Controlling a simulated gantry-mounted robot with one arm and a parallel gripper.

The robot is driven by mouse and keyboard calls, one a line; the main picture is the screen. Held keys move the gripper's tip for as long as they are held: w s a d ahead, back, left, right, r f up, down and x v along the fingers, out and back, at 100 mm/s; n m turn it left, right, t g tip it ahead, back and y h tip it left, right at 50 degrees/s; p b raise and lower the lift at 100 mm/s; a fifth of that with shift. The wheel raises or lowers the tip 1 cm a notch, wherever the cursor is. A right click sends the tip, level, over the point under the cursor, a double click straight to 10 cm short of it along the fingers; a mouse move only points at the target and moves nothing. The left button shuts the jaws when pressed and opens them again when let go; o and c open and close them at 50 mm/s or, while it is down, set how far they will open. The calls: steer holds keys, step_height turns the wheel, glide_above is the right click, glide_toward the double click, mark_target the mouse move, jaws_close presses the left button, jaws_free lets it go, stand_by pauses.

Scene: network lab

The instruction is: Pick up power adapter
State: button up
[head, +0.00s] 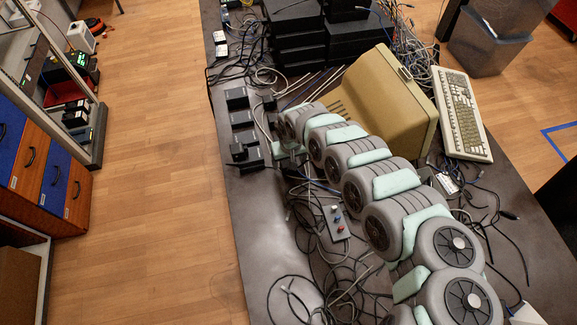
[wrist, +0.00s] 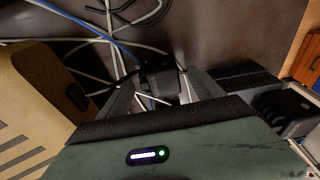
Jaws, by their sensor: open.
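Several black power adapters stand on the dark table in the head view, among them one at the back (head: 236,98), one in the middle (head: 242,118) and one at the front (head: 252,160). A smaller black adapter (head: 269,103) lies to their right. In the wrist view my gripper (wrist: 162,86) is open, and a small black adapter (wrist: 158,78) shows between its grey fingers; I cannot tell whether they touch it. More black adapters (wrist: 245,76) show to the right. In the head view my gripper (head: 281,151) is low over the table, right of the adapters, its fingertips hard to make out.
A beige computer case (head: 385,95) stands close to the right of my arm, with a keyboard (head: 462,115) beyond it. Stacked black devices (head: 298,40) stand at the back. Loose cables (head: 335,285) cover much of the table. A grey switch box (head: 336,222) lies near its middle.

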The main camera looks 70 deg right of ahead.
steer(key=shift+f, duration=0.5)
steer(key=shift+c, duration=0.5)
steer(key=shift+r, duration=0.1)
steer(key=c, duration=1.5)
